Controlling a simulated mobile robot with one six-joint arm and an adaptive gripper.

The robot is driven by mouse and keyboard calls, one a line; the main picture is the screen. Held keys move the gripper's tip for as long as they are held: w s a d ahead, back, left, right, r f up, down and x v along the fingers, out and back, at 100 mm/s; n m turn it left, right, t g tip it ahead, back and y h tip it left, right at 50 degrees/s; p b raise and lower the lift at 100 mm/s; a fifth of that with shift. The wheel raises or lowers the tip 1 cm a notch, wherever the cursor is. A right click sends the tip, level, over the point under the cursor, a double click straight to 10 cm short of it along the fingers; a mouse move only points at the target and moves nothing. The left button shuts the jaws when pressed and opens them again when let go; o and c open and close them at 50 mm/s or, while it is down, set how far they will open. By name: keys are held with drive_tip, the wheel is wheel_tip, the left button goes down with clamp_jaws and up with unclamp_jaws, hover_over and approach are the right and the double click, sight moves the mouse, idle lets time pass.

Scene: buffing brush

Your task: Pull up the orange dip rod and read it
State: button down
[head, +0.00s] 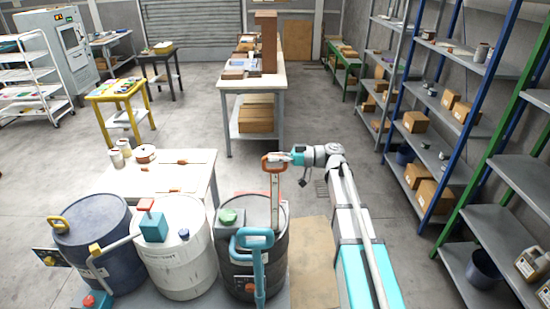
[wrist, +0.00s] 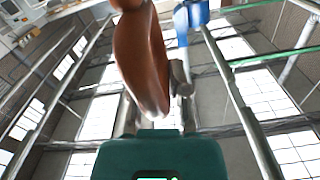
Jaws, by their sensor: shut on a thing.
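The orange dip rod has an orange loop handle (head: 268,165) and a pale flat strip (head: 275,205) with small marks, too small to read. It stands upright above the dark drum (head: 270,270) at the right of the drum row. Its lower end is hidden behind a blue pump handle (head: 250,238). My gripper (head: 285,158) is shut on the orange handle from the right, well above the drum top. In the wrist view the handle (wrist: 142,60) looms large and brown-orange in front of the teal gripper body.
A white drum (head: 180,255) and a blue drum (head: 92,235) stand to the left. A green cap (head: 228,216) sits on the dark drum. A pale table (head: 150,180) with orange-handled tools stands behind. Shelves (head: 440,120) line the right; the floor between is open.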

drive_tip(key=shift+r, duration=0.6)
drive_tip(key=c, duration=0.6)
unclamp_jaws()
drive_tip(key=shift+f, duration=0.1)
drive_tip(key=shift+d, duration=0.1)
drive_tip(key=d, duration=1.1)
drive_tip(key=shift+d, duration=0.4)
